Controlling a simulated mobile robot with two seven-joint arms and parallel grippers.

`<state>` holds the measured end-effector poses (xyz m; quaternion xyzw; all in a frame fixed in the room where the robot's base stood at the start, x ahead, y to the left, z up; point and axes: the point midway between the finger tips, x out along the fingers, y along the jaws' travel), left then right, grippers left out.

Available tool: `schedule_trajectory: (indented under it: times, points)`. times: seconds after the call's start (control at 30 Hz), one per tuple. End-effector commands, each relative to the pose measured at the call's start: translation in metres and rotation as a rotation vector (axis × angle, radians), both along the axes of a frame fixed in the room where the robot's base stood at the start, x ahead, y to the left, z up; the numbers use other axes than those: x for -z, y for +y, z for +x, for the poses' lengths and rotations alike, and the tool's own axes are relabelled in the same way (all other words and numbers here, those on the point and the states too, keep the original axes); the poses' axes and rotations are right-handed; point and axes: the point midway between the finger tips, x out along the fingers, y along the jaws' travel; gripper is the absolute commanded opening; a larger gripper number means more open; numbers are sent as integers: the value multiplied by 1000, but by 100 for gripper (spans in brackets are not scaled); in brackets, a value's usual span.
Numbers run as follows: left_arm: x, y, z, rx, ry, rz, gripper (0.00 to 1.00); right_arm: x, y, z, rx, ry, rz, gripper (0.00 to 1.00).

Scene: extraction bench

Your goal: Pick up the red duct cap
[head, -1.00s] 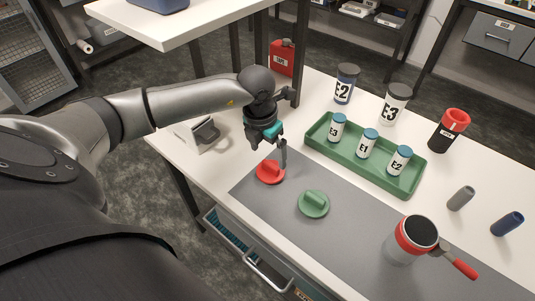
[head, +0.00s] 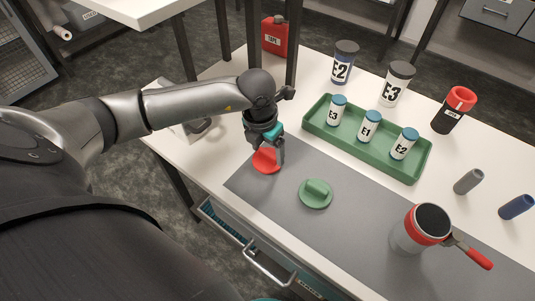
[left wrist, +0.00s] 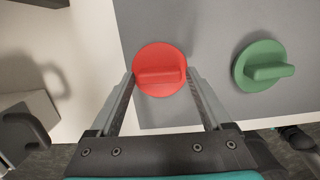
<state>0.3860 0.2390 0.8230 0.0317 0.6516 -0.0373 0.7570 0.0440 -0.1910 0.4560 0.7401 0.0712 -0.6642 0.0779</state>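The red duct cap (head: 265,161) is a round disc with a raised grip bar. A green duct cap (head: 316,193) lies to the right on the mat.
A green tray (head: 413,174) with several labelled small bottles stands behind the mat. A grey-white holder (left wrist: 27,122) is left of the cap. An open drawer (head: 222,222) juts out in front.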

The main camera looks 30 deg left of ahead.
Motion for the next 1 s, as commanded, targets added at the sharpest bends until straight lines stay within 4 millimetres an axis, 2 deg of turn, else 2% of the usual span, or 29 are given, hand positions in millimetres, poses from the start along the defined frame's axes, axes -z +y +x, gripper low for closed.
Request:
schedule_trajectory:
  times: [0.07,0.57,0.83,1.0]
  points:
    - [0,0,0,0,0,0,72,0,-3,-2,-1,2,-5,0]
    - [0,0,0,0,0,0,16,0,-8,-5,-3,9,-11,0]
    - [-1,1,0,0,0,1,15,0,-5,-5,-1,9,-7,0]
    - [-9,4,2,-1,0,1,15,-6,1,-5,0,8,1,0]
